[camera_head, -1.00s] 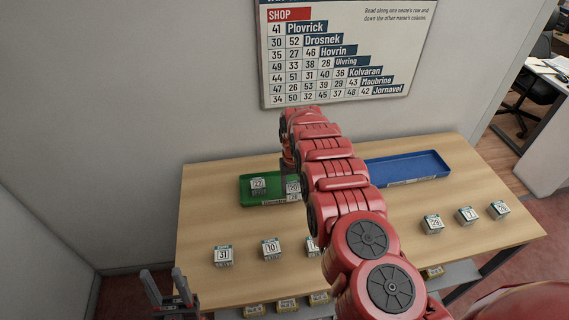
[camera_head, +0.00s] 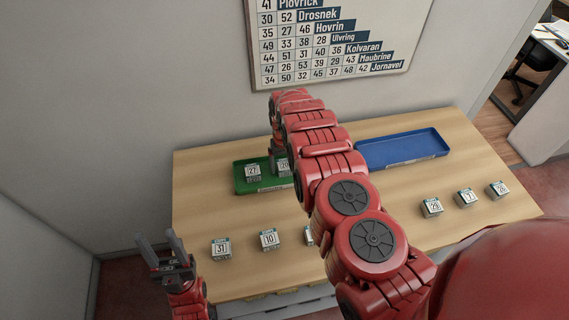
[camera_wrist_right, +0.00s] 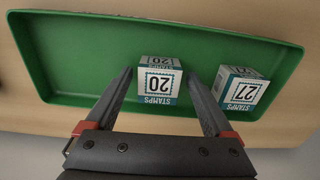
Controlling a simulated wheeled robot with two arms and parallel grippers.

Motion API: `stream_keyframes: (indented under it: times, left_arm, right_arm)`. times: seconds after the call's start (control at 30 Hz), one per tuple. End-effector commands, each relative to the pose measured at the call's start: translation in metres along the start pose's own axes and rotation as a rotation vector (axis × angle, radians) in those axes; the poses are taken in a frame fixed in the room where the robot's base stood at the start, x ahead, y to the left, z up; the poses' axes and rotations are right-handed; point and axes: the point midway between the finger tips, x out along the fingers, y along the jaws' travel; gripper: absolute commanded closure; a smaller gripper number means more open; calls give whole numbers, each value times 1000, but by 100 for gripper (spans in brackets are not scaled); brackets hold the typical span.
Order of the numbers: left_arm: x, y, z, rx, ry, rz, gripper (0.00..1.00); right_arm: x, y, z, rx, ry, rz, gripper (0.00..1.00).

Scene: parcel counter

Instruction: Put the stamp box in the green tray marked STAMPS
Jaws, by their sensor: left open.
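The green tray (camera_head: 240,187) marked STAMPS lies at the back left of the table, and its floor fills much of the right wrist view (camera_wrist_right: 85,60). A white and teal stamp box numbered 20 (camera_wrist_right: 160,82) is in the tray, between the fingers of my right gripper (camera_wrist_right: 160,72), with a small gap on each side. It also shows in the head view (camera_head: 284,166). A second stamp box, numbered 27 (camera_wrist_right: 240,90), stands in the tray beside the right finger. My left gripper (camera_head: 155,236) is open and empty, off the table's left front corner.
A blue tray (camera_head: 402,150) lies at the back right. Boxes 31 (camera_head: 221,248) and 10 (camera_head: 269,239) stand at the front left, with another partly hidden by my arm. Boxes 29 (camera_head: 432,207), 7 (camera_head: 466,198) and 28 (camera_head: 498,190) stand on the right. A number chart (camera_head: 330,40) hangs behind.

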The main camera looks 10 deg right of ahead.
Motion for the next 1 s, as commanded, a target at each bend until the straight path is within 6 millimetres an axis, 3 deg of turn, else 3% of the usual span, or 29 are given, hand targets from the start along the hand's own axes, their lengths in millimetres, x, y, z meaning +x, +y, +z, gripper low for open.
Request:
stream_keyframes:
  times: [0.47,0.8,0.93,1.0]
  left_arm:
    - [-5,0,1,0,0,0,50]
    - [-24,1,4,0,0,0,50]
    - [-18,1,3,0,0,0,50]
    - [-2,0,0,0,0,0,50]
  right_arm:
    - [-10,0,-2,2,2,-1,11]
    - [-61,0,-2,1,5,-2,11]
    - [-94,-1,-1,-1,4,-2,11]
    - [-111,-2,-1,-1,2,-1,11]
